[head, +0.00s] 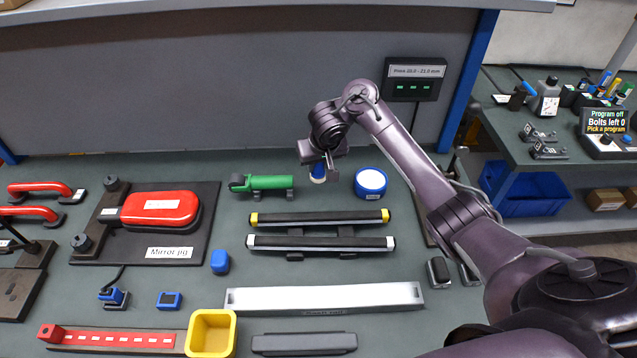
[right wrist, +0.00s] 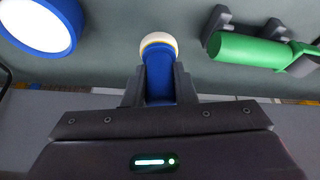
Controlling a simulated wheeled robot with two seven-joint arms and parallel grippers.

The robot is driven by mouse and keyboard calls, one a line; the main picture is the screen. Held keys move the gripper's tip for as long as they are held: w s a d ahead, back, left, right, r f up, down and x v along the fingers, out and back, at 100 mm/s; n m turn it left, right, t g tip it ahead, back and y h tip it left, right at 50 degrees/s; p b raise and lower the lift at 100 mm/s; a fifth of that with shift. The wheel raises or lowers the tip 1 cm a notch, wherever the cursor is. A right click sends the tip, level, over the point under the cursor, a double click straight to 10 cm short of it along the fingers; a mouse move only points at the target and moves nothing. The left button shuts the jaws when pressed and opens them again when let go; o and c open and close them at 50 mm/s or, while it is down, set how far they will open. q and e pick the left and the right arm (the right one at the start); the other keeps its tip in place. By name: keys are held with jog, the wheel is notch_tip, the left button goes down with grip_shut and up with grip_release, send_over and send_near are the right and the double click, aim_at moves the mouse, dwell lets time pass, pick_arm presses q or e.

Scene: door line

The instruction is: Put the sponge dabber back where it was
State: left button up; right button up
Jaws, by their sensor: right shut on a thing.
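The sponge dabber (right wrist: 158,68) has a blue handle and a pale round sponge end with a yellowish ring. In the head view the dabber (head: 318,175) hangs below my right gripper (head: 320,166), sponge end down. My right gripper, whose jaws show in the right wrist view (right wrist: 158,85), is shut on the blue handle. The dabber is over the back part of the bench, between a green cylindrical tool (head: 265,183) and a round blue tub with a white top (head: 371,183). Whether the sponge touches the bench I cannot tell. My left gripper is not in view.
Two black bars (head: 320,242) lie in front of the dabber, with a long pale rail (head: 325,298) nearer. A mirror jig (head: 160,209) with a red cover and a yellow cup (head: 211,333) stand to the left. A grey panel rises behind the bench.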

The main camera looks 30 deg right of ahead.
aim_at(320, 172)
notch_tip(320, 172, down, 4)
jog(key=shift+s+r+b, duration=0.1)
jog(key=shift+r+b, duration=0.1)
jog(key=shift+b, duration=0.45)
jog(key=shift+f, duration=0.35)
jog(key=shift+f, duration=0.15)
jog(key=o, duration=1)
